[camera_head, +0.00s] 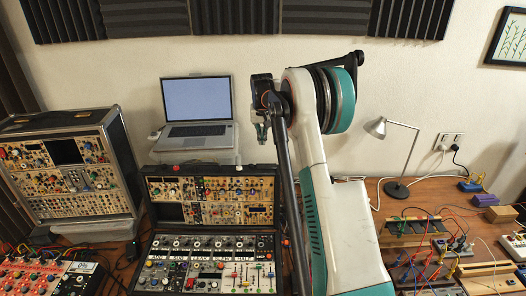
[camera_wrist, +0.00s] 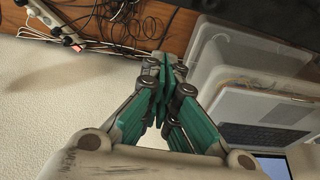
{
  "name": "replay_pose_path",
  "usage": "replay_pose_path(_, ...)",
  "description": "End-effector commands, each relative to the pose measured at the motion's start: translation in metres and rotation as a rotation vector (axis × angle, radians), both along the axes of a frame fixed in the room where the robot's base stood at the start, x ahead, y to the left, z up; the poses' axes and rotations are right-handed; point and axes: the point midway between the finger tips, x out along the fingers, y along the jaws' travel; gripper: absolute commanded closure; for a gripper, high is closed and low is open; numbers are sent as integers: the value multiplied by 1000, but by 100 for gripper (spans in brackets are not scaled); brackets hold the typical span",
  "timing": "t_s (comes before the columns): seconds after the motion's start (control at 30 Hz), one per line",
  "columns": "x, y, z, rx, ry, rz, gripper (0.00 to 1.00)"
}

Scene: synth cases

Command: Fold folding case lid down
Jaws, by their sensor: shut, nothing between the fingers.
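The folding case stands open on the table. Its lower half (camera_head: 210,262) is a flat panel of knobs and faders facing up. Its lid (camera_head: 212,198), black-edged and filled with tan modules, stands raised along the back of the lower half. My gripper (camera_head: 262,138) is shut and empty, pointing down above and behind the lid's upper right part, apart from it. In the wrist view its teal fingers (camera_wrist: 163,68) meet in the middle. The case does not show clearly in the wrist view. My arm hides the area right of the case.
A laptop (camera_head: 197,103) stands on a translucent box (camera_head: 190,156) behind the lid. A large synth case (camera_head: 70,170) is at left, with a red panel (camera_head: 40,275) in front. A lamp (camera_head: 400,150) and cabled modules are at right. Loose cables (camera_wrist: 130,20) lie behind.

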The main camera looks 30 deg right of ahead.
Motion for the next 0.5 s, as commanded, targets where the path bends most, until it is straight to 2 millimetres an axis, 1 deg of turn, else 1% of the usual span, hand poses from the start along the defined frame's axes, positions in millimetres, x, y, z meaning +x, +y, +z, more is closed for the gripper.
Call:
replay_pose_path(0.17, 4, -3, -20, 1, 1, -1, 100)
replay_pose_path(0.3, 9, -6, -46, 0, 0, -1, 100)
replay_pose_path(0.5, 15, -10, -77, 0, 0, -1, 100)
